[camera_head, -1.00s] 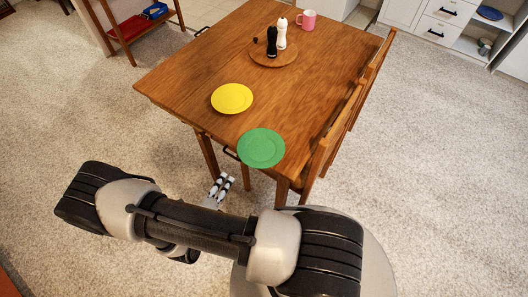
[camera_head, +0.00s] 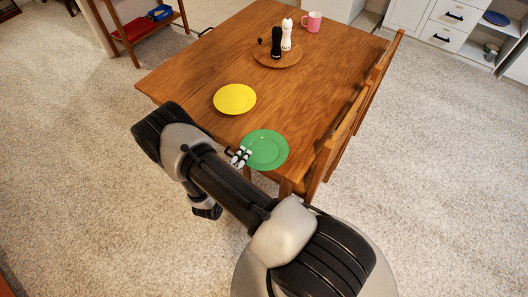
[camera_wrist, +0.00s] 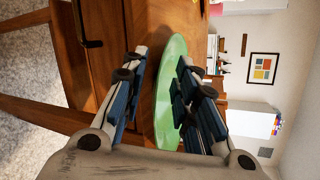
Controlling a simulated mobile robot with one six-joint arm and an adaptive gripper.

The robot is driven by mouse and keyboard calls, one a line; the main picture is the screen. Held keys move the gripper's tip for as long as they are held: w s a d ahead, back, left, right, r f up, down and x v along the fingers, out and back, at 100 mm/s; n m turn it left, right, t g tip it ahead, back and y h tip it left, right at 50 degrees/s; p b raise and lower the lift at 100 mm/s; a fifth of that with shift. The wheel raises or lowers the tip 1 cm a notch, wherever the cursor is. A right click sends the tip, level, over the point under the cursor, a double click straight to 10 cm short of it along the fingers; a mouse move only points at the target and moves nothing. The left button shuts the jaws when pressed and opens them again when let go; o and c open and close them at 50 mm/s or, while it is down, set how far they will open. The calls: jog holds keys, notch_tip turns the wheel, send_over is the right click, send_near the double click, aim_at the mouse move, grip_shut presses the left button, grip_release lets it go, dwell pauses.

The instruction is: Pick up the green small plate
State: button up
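The green small plate (camera_head: 266,149) lies flat at the near corner of the wooden table (camera_head: 195,75), its near edge reaching the table's edge. My gripper (camera_head: 240,156) is at the plate's left near rim. In the wrist view my gripper (camera_wrist: 160,88) is open, with the green plate (camera_wrist: 167,85) seen edge-on in the gap between the fingers. Table wood shows between the left finger and the plate. The right finger overlaps part of the plate, and I cannot tell whether it touches.
A yellow plate (camera_head: 235,99) lies up and left of the green one. Black and white mills (camera_head: 286,35) stand on a round wooden board (camera_head: 264,60) farther back, near a pink mug (camera_head: 311,22). A chair (camera_head: 345,125) stands along the table's right side.

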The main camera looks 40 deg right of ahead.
jog(key=shift+w+d+f, duration=0.1)
jog(key=shift+w+d, duration=0.1)
jog(key=shift+d, duration=0.1)
grip_shut()
dwell(0.5)
